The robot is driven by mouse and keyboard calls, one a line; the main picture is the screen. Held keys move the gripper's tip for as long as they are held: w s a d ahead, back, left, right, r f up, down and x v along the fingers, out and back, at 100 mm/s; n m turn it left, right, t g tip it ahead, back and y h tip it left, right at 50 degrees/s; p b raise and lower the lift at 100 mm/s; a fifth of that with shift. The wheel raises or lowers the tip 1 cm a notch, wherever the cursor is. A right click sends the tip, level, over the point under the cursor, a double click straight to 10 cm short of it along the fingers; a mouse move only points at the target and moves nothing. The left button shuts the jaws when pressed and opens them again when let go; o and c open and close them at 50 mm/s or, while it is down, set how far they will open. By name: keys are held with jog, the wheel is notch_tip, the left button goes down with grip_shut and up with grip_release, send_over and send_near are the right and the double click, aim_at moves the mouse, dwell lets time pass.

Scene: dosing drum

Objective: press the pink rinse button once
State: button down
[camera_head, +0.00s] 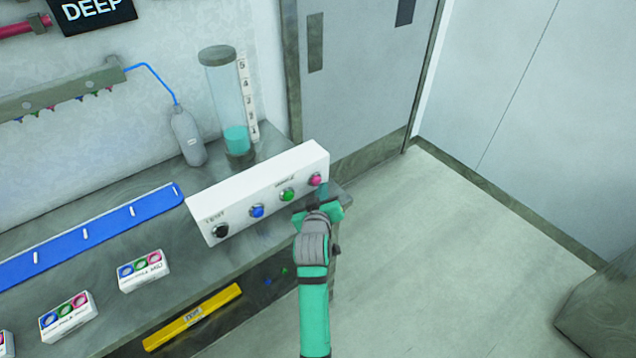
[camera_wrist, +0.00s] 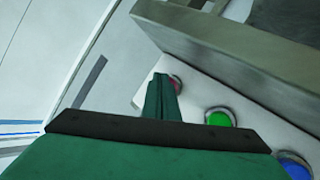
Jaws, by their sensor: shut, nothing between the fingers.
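The pink button (camera_head: 315,180) is the rightmost of several buttons on a white sloped panel (camera_head: 262,180) at the right end of the bench. In the wrist view the pink button (camera_wrist: 176,82) is partly hidden behind my gripper's fingers. My gripper (camera_head: 323,190) is teal-green and shut with nothing between its fingers. In the wrist view its fingertips (camera_wrist: 162,78) overlap the left side of the pink button. Whether they touch it or stop just short of it, I cannot tell.
The green button (camera_head: 287,194), blue button (camera_head: 257,211) and black button (camera_head: 221,230) sit left of the pink one. A clear cylinder (camera_head: 226,95) with teal liquid stands behind the panel. A grey bottle (camera_head: 187,137) stands nearby. Open floor (camera_head: 450,250) lies right of the bench.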

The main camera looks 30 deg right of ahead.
jog(key=shift+w, duration=0.5)
dwell(0.7)
jog(key=shift+s, duration=0.95)
jog(key=shift+s+d, duration=0.2)
jog(key=shift+s, duration=2.3)
jog(key=shift+w, duration=0.1)
